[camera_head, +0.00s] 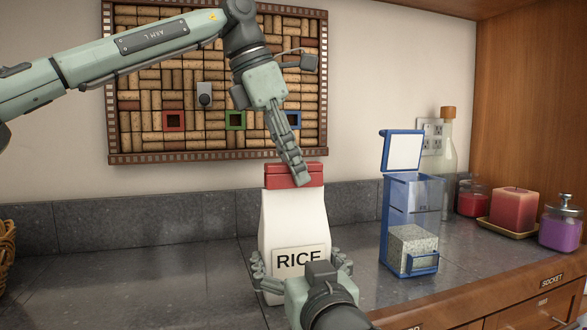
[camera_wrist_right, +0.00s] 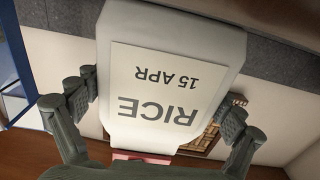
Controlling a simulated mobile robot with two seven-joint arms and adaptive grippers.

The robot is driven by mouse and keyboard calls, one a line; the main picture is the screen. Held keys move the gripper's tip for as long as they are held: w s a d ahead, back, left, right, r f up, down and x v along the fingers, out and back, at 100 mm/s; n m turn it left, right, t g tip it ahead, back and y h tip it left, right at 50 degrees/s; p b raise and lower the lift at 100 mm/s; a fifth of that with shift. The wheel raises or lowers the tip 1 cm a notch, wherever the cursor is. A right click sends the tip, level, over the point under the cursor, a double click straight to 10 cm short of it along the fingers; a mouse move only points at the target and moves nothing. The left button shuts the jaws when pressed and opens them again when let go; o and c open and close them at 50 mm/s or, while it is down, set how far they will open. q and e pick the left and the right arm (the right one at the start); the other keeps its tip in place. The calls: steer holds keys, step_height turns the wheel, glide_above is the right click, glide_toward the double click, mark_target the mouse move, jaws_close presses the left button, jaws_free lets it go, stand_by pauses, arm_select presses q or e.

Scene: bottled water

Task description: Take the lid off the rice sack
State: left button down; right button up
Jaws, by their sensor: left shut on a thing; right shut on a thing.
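The white rice sack (camera_head: 293,222) stands upright on the grey counter, with a label reading RICE. Its red lid (camera_head: 294,176) sits on top of the sack. My left gripper (camera_head: 297,178) comes down from above with its fingers at the lid, shut on it. My right gripper (camera_head: 301,268) is around the lower part of the sack, a finger on each side, shut on it. In the right wrist view the sack (camera_wrist_right: 210,50) shows upside down between the fingers, with its label reading RICE 15 APR, and part of the red lid (camera_wrist_right: 141,156) shows below it.
A blue-framed clear dispenser (camera_head: 412,205) with its lid raised stands right of the sack. Further right are a glass bottle (camera_head: 448,155), a red candle (camera_head: 513,206) on a tray and a purple jar (camera_head: 561,228). The counter left of the sack (camera_head: 130,265) is clear. A cork board hangs behind.

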arm_select(q)
steer(key=shift+r, duration=2)
arm_select(e)
steer(key=o, duration=1.3)
steer(key=shift+o, duration=0.2)
steer(key=shift+s, duration=0.1)
steer(key=v, duration=0.7)
steer(key=shift+s, duration=0.1)
steer(key=shift+d+f, duration=0.1)
steer(key=shift+f, duration=0.05)
